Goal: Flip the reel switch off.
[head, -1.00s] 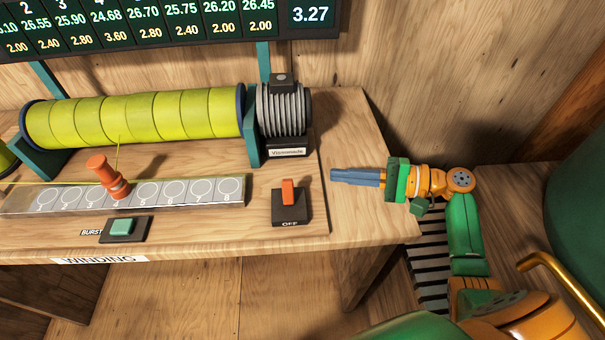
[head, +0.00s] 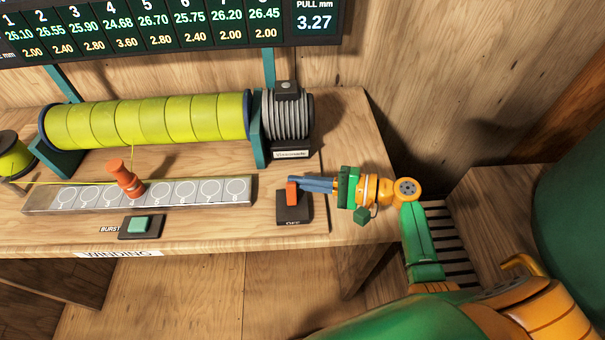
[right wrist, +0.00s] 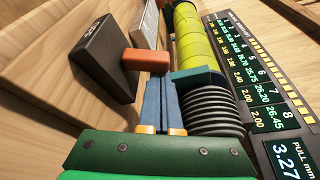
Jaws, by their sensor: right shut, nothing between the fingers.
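The reel switch is a black box (head: 294,210) with an orange lever (head: 292,192) and the word OFF on its near edge. It stands on the bench at the right, in front of the motor. My right gripper (head: 296,182) is shut and empty, its blue fingers reaching in from the right with the tips at the lever. In the right wrist view the fingertips (right wrist: 158,82) are right beside the orange lever (right wrist: 146,60) that stands out from the black box (right wrist: 100,58); I cannot tell whether they touch. My left gripper is not in view.
A grey finned motor (head: 287,118) and a yellow-green line drum (head: 150,120) stand behind the switch. A numbered strip (head: 205,192) with an orange peg (head: 125,178) and a green BURST button (head: 139,224) lie to the left. A display board (head: 160,28) hangs above.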

